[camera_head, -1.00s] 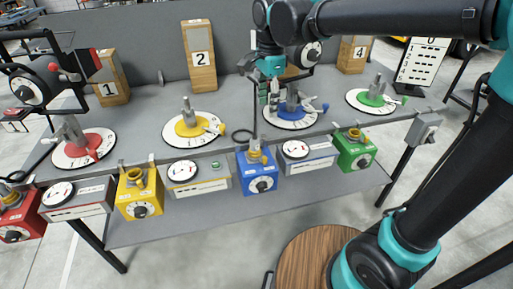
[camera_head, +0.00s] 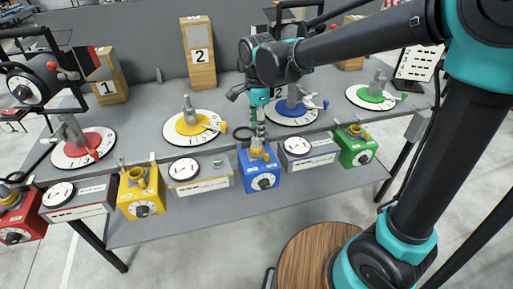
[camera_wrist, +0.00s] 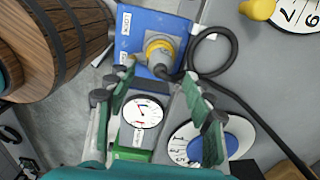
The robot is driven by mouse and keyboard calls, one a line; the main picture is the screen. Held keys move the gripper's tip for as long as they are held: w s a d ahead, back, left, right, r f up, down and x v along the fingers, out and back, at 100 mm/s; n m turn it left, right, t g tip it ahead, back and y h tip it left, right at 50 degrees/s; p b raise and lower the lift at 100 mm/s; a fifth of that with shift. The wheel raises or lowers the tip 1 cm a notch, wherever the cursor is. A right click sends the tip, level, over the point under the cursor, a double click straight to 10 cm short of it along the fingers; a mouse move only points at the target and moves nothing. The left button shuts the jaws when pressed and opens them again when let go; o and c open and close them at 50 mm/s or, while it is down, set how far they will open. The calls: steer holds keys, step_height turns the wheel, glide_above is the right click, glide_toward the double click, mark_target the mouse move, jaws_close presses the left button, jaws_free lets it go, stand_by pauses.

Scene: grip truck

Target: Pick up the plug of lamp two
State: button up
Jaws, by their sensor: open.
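A yellow plug (camera_wrist: 160,48) sits in the top of a blue box (camera_wrist: 152,22), with a black cable looped beside it. In the head view the blue box (camera_head: 264,180) stands at the table's front edge, its plug (camera_head: 259,154) on top. My gripper (camera_head: 258,143) is just above this plug, open and empty. In the wrist view my gripper's (camera_wrist: 156,74) green fingers are apart, with the plug beyond their tips. A wooden block marked 2 (camera_head: 201,62) stands behind the yellow dial (camera_head: 193,124). I cannot tell which plug belongs to lamp two.
A yellow box (camera_head: 139,192), a green box (camera_head: 356,149) and a red box (camera_head: 20,220) stand along the front, with grey meter boxes (camera_head: 199,179) between. Upright clamps rise from the dials on the table (camera_head: 150,95). A wooden barrel (camera_wrist: 62,40) shows in the wrist view.

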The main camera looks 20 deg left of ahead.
mark_target(257, 143)
steer(key=shift+f, duration=2.7)
jaws_close()
steer(key=shift+r, duration=0.1)
